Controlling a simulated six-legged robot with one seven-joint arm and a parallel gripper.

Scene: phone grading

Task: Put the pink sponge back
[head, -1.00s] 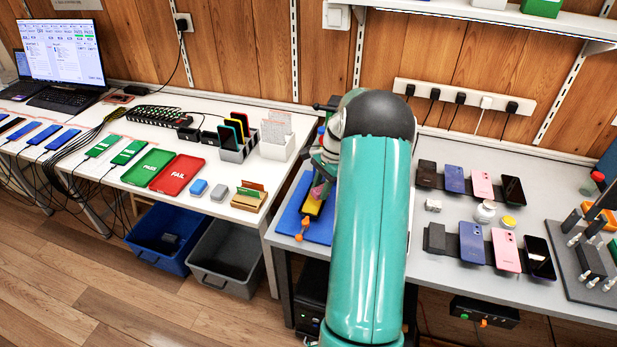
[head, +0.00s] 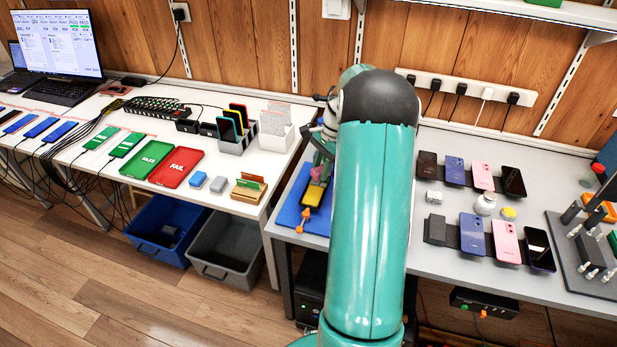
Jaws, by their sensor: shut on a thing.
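A small pink patch, which looks like the pink sponge (head: 318,172), shows between the fingers of my gripper (head: 319,165). My gripper is shut on it, over the blue mat (head: 288,212) and just beyond a dark item with a yellow top (head: 314,195). My own arm covers the right part of the mat and much of the gripper. I cannot tell whether the sponge touches the item under it.
An orange clamp-like piece (head: 304,218) is at the mat's near edge. A wooden card holder (head: 248,188) and a white box (head: 275,138) stand on the white table to the left. Several phones (head: 472,236) lie on the grey table to the right.

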